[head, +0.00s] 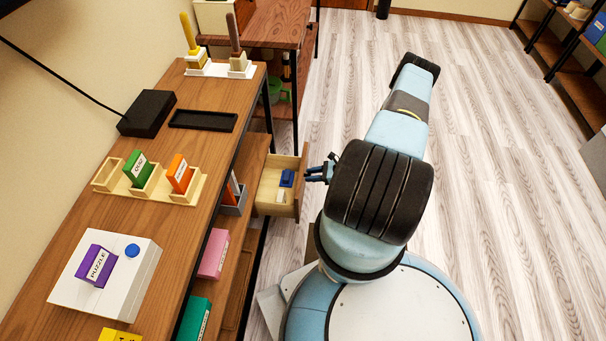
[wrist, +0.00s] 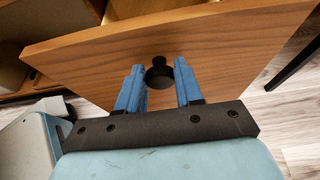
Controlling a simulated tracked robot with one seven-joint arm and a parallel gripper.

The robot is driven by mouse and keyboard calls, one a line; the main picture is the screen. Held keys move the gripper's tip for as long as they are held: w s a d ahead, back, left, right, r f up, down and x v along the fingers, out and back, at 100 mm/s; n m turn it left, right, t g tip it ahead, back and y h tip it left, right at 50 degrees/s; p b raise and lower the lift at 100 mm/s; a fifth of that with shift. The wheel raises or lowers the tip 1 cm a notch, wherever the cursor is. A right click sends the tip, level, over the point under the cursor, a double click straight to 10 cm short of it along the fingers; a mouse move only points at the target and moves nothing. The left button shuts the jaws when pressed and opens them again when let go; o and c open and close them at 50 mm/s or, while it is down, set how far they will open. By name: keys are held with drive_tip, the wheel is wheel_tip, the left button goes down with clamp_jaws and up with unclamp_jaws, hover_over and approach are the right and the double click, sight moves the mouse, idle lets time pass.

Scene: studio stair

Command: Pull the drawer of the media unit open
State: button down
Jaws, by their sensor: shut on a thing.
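The media unit (head: 245,80) is a long wooden shelf unit on the left in the head view. Its drawer (head: 297,200) stands pulled out toward my arm, with its pale inside showing. A blue block (head: 287,178) and a small whitish item (head: 281,196) lie in it. In the wrist view the wooden drawer front (wrist: 240,45) fills the top, with a round black knob (wrist: 159,76) at its middle. My gripper (head: 314,172) is at the drawer front. Its blue fingers stand either side of the knob in the wrist view (wrist: 159,80), shut on it.
The unit's top holds a white box (head: 130,290) with a purple box, a wooden rack (head: 140,190), a black box (head: 147,113) and a black tray (head: 203,121). Lower shelves hold coloured boxes. Pale wooden floor (head: 500,200) is clear to the right.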

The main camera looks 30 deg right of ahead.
drive_tip(key=shift+s+d, duration=0.15)
drive_tip(key=shift+d, duration=0.2)
drive_tip(key=c, duration=0.8)
unclamp_jaws()
drive_tip(key=shift+o, duration=0.2)
drive_tip(key=v, duration=1.4)
drive_tip(key=shift+a, duration=0.15)
